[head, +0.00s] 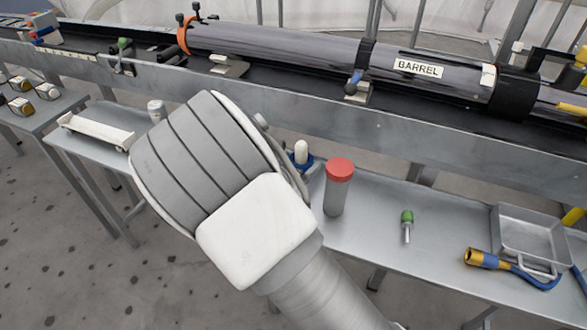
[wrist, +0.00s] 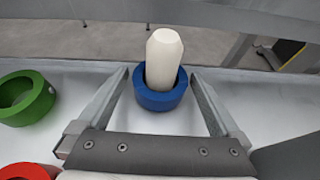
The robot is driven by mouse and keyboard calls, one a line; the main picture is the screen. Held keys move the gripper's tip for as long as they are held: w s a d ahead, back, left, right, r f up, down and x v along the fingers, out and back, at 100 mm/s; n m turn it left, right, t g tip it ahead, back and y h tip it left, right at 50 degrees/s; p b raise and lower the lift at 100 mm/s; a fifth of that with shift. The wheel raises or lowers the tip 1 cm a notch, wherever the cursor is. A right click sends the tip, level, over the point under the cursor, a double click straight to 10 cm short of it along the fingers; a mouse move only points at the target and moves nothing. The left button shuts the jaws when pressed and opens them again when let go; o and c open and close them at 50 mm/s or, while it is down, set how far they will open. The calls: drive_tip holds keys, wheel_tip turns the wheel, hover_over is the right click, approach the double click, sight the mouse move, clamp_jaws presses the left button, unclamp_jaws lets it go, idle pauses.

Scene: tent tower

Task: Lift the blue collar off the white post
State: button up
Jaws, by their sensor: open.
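The white post (wrist: 163,55) stands upright on the pale shelf and rises through the blue collar (wrist: 160,98), which sits around its lower part in the wrist view. In the head view the post (head: 301,152) and part of the collar (head: 306,163) show just right of my arm, which hides the rest. My gripper (wrist: 158,78) is open, with one finger on each side of the collar. The fingers look apart from it, and nothing is held. My fingers are hidden in the head view.
A green ring (wrist: 25,97) and a red ring (wrist: 25,171) are left of my gripper. A red-capped grey cylinder (head: 338,187), a green-handled tool (head: 407,224) and a metal tray (head: 529,236) stand to the right. The barrel rail (head: 300,105) runs behind the shelf.

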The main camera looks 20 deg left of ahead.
drive_tip(key=shift+w+f, duration=0.1)
drive_tip(key=shift+w, duration=0.1)
drive_tip(key=c, duration=1.3)
drive_tip(key=shift+r+p, duration=3.7)
drive_tip(key=shift+r, duration=1.25)
